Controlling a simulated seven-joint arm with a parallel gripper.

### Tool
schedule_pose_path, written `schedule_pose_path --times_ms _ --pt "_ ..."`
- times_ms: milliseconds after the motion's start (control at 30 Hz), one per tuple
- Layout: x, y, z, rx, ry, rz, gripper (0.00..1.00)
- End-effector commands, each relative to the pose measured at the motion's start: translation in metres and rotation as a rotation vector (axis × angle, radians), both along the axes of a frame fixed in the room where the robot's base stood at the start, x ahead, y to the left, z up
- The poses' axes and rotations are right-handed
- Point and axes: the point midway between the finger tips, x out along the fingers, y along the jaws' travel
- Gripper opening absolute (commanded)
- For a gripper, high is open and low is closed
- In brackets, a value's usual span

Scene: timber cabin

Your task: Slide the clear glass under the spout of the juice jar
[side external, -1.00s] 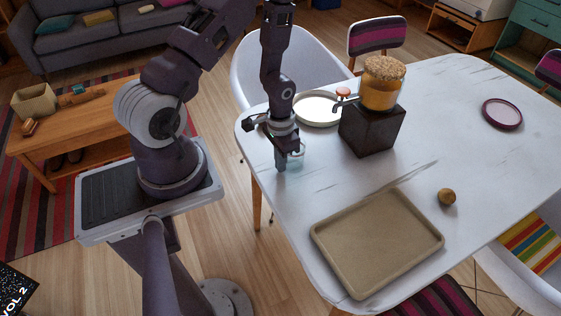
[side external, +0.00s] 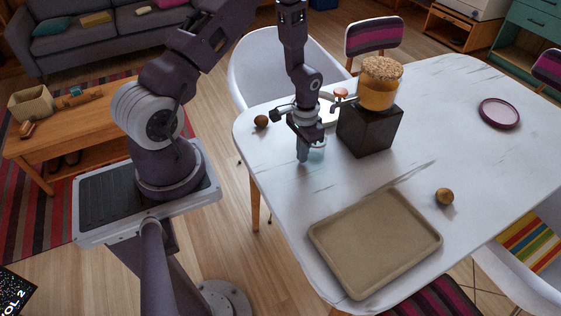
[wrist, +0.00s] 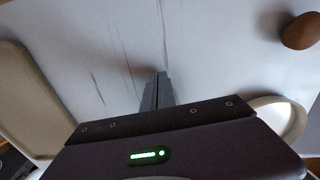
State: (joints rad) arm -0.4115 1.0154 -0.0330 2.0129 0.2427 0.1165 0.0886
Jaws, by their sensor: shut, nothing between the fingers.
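The juice jar (side external: 380,84), orange with a cork-like lid, stands on a dark block (side external: 368,128). Its spout (side external: 343,104) sticks out to the left, past the block's edge. The clear glass (side external: 318,151) stands on the white table, left of the block and a little left of the spout. It is partly hidden behind my gripper (side external: 303,158), which is low over the table at the glass's left side. The fingers are shut and empty; whether they touch the glass I cannot tell. In the wrist view the closed fingers (wrist: 157,92) show, but no glass.
A purple-rimmed plate (side external: 499,113) is far right. The table between tray and block is clear.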

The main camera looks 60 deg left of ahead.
Motion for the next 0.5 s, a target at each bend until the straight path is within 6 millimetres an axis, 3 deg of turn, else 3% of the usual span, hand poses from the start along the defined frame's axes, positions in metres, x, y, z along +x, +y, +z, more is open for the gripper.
schedule_pose_path --times_ms 267,500 --pt "-0.042 -0.003 0.003 -0.001 0.002 0.001 0.00" --pt "-0.038 -0.002 0.070 0.001 -0.006 0.001 0.00"
